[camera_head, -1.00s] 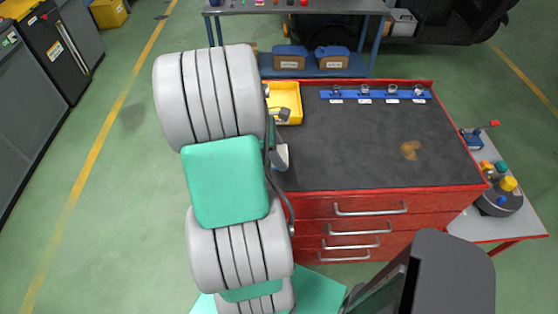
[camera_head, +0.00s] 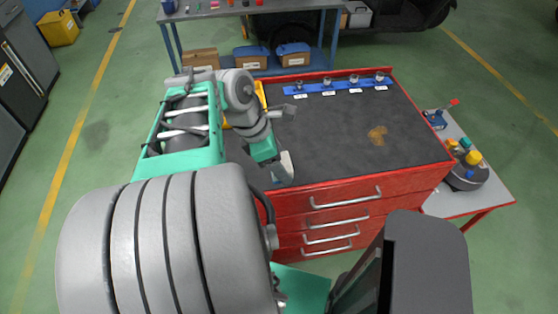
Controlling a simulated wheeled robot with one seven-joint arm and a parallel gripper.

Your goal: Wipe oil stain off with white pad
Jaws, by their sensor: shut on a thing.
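The oil stain (camera_head: 377,135) is a brown blotch on the dark top of the red tool cabinet (camera_head: 350,203), right of its middle. My gripper (camera_head: 283,160) is over the front left part of the cabinet top, to the left of the stain. A pale white pad (camera_head: 287,170) shows at its tip, and the gripper is shut on it. The pad is low near the front edge; I cannot tell whether it touches the top. The fingers are small and partly hidden by my wrist.
A blue rail (camera_head: 340,86) with several sockets lies along the back edge. A side table (camera_head: 470,205) with a control box stands at the right. The cabinet top between pad and stain is clear.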

